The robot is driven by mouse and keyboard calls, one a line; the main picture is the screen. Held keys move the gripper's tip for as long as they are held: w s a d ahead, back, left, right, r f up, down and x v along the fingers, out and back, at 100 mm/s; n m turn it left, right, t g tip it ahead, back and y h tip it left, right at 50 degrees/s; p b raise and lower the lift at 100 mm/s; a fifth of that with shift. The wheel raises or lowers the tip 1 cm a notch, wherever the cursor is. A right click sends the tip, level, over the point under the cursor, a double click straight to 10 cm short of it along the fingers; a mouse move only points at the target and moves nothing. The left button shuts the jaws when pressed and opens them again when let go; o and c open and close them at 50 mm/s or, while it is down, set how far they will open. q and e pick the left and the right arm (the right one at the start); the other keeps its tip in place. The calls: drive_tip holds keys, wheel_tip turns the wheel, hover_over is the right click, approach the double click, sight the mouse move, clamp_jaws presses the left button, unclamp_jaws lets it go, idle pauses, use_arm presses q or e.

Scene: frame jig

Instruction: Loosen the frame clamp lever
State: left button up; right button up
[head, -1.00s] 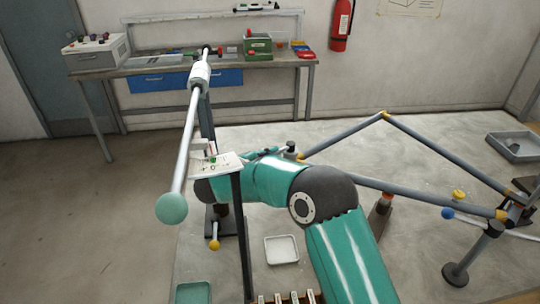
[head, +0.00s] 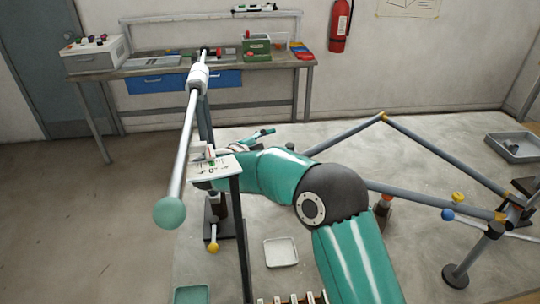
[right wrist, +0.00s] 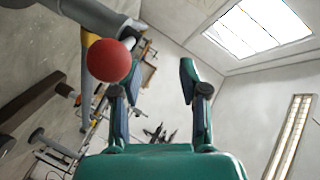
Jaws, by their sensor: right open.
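A red ball knob (right wrist: 109,60) is close in the right wrist view, beside the left finger of my right gripper (right wrist: 154,84). It looks like the end of a lever, but its stem is hard to make out, and I cannot tell whether the finger touches it. The right gripper is open, with nothing between its fingers. In the head view the right gripper (head: 262,136) shows beyond my teal arm, near the grey tube frame (head: 345,135); the red knob is not visible there. My left gripper is not in view.
A long bar with a pale green ball (head: 169,212) rises at left, beside a small panel (head: 218,169) on a post. A yellow-knobbed lever (head: 213,247) and a blue-knobbed lever (head: 447,214) stand lower. A white tray (head: 281,252) lies on the floor. A workbench (head: 275,68) stands behind.

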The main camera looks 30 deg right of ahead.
wheel_tip(320, 180, up, 5)
drive_tip(key=shift+s+a+r, duration=0.1)
drive_tip(key=shift+s+r, duration=0.05)
drive_tip(key=c, duration=0.4)
drive_tip(key=shift+d, duration=0.5)
drive_tip(key=shift+c, duration=1.2)
drive_tip(key=d+t+h+b, duration=0.1)
drive_tip(key=d, duration=0.1)
drive_tip(key=d+r+t+h+b, duration=0.1)
drive_tip(key=d, duration=0.2)
drive_tip(key=s+d+m+t+h+b, duration=0.1)
drive_tip(key=d, duration=0.2)
drive_tip(key=shift+d+r+t, duration=0.15)
drive_tip(key=shift+t, duration=0.15)
clamp_jaws()
drive_tip(key=s+a+f+n+t+y+b, duration=0.3)
drive_tip(key=s+f+n+t+y, duration=0.3)
drive_tip(key=y, duration=0.4)
drive_tip(key=s+a+f+n+t+y+b, duration=0.3)
drive_tip(key=s+a+f+t+y+b, duration=0.1)
drive_tip(key=s+f+y, duration=0.5)
drive_tip(key=w+a+r+p, duration=0.1)
drive_tip(key=w+p, duration=0.1)
drive_tip(key=w, duration=0.4)
drive_tip(key=w+a+r+y+p, duration=0.1)
drive_tip(key=w+r+p, duration=0.1)
drive_tip(key=w, duration=0.5)
drive_tip(key=shift+w+r, duration=0.15)
drive_tip(key=shift+w, duration=0.15)
